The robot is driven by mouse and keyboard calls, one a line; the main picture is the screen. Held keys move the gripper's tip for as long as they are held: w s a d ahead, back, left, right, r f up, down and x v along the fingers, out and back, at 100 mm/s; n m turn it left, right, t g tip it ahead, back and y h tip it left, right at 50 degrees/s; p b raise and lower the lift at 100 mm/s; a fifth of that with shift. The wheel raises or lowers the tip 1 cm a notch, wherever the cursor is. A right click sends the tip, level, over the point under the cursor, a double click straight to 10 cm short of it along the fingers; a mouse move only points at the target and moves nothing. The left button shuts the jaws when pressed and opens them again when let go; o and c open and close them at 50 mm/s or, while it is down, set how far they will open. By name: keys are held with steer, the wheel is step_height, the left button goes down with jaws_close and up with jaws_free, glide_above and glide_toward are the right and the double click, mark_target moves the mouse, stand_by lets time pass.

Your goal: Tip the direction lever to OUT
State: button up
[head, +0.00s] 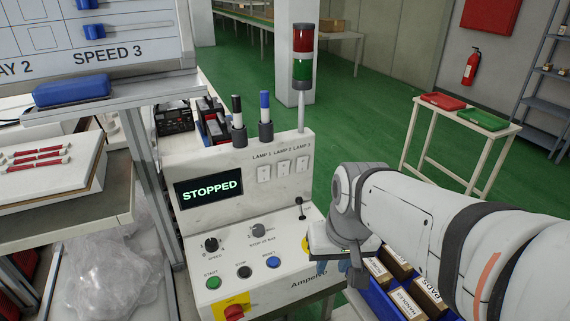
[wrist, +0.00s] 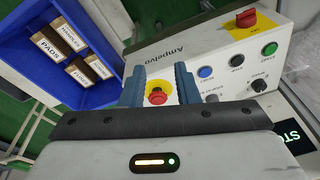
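My gripper (head: 336,268) is to the right of and nearer than the lever, by the panel's right edge, not touching the lever. In the wrist view the two blue fingers of my gripper (wrist: 160,84) are apart with nothing held. The red emergency button (wrist: 157,96) on its yellow plate shows between them.
The control panel's display (head: 211,190) reads STOPPED. Knobs and green, black and blue buttons (head: 272,262) lie left of my gripper. A red switch (head: 234,312) is at the front. A blue crate (wrist: 70,55) of labelled boxes stands beside the panel. A lamp tower (head: 303,68) rises behind.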

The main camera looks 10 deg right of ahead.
steer(key=w+m, duration=0.1)
steer(key=w, duration=0.1)
steer(key=w+g+y, duration=0.1)
steer(key=w, duration=0.1)
steer(key=w+m+y, duration=0.1)
steer(key=w, duration=0.1)
steer(key=shift+w+r+m+g+p, duration=0.1)
steer(key=shift+r+m+g+p, duration=0.15)
steer(key=shift+m+g+p, duration=0.05)
jaws_close()
steer(key=w+d+f+m+t+y, duration=0.1)
steer(key=w+d+f+m+y, duration=0.1)
steer(key=w, duration=0.5)
steer(key=w+d+f+m+y+p, duration=0.1)
steer(key=w+d+f+m+y, duration=0.1)
steer(key=w+d, duration=0.4)
steer(key=w+d+f+m+t+y, duration=0.1)
steer(key=w+d+f+m+y, duration=0.1)
steer(key=w, duration=0.7)
steer(key=shift+w+d+m+t+y+p, duration=0.15)
steer(key=shift+d+m+t+y+p, duration=0.2)
steer(key=shift+d+m+y, duration=1)
steer(key=shift+a+n+y, duration=0.25)
steer(key=shift+n+y, duration=0.1)
steer(key=shift+n, duration=0.2)
